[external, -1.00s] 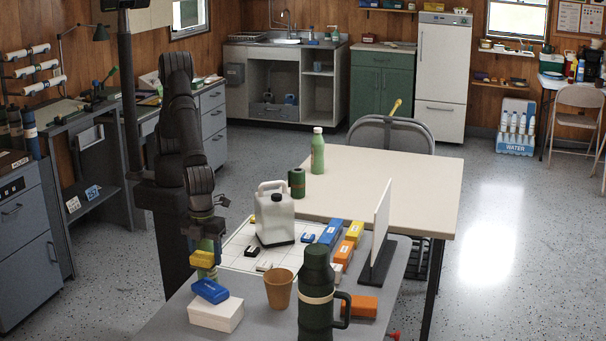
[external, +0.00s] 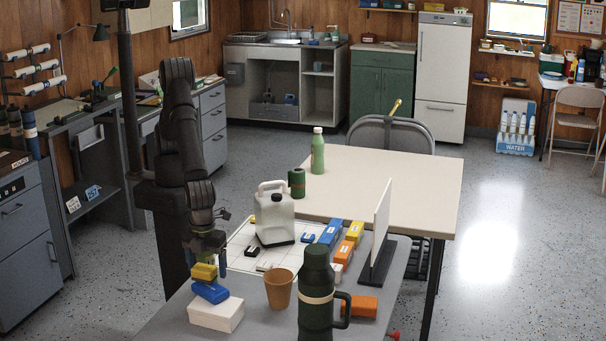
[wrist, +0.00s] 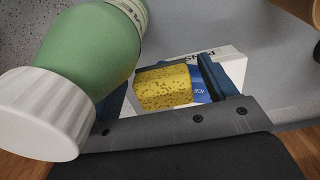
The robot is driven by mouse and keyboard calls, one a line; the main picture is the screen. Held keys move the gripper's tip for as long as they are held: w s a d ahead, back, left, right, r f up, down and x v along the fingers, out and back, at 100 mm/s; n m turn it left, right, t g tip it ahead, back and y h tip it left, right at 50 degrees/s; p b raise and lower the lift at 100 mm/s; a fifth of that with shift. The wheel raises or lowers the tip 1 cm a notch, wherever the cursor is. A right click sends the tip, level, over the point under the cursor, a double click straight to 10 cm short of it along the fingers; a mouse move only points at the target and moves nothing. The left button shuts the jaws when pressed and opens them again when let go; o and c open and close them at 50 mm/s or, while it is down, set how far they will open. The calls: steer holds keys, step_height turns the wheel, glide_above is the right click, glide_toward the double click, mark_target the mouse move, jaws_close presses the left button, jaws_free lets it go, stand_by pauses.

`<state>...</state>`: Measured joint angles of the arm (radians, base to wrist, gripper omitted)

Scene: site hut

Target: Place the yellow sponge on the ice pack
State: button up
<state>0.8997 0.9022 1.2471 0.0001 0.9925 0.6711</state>
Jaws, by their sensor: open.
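The yellow sponge (external: 204,271) sits on top of the blue ice pack (external: 211,291), which lies on a white box (external: 216,314). My gripper (external: 207,260) is just above the sponge, pointing down, with its fingers open. In the wrist view the pitted sponge (wrist: 165,88) lies between the fingers. One dark blue finger stands to its right, with a small gap. The ice pack (wrist: 200,98) shows only in part beneath the sponge. The left finger is mostly hidden behind a green bottle.
A green bottle with a white cap (wrist: 85,50) looms close on the left in the wrist view. In the external view, a brown cup (external: 279,291) and a dark green flask (external: 316,300) stand right of the box. A jug (external: 274,215) stands behind.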

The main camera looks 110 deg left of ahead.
step_height(320, 180, up, 12)
steer(key=shift+r, duration=0.2)
steer(key=shift+f, duration=0.1)
stand_by(0.4)
steer(key=shift+f, duration=4.1)
steer(key=shift+f, duration=1.9)
step_height(320, 180, up, 4)
steer(key=s+d+r, duration=0.2)
steer(key=s+r, duration=0.5)
steer(key=s, duration=0.4)
glide_toward(206, 264)
steer(key=w+f, duration=0.3)
steer(key=f, duration=0.3)
steer(key=shift+w+f, duration=0.15)
steer(key=shift+f, duration=0.05)
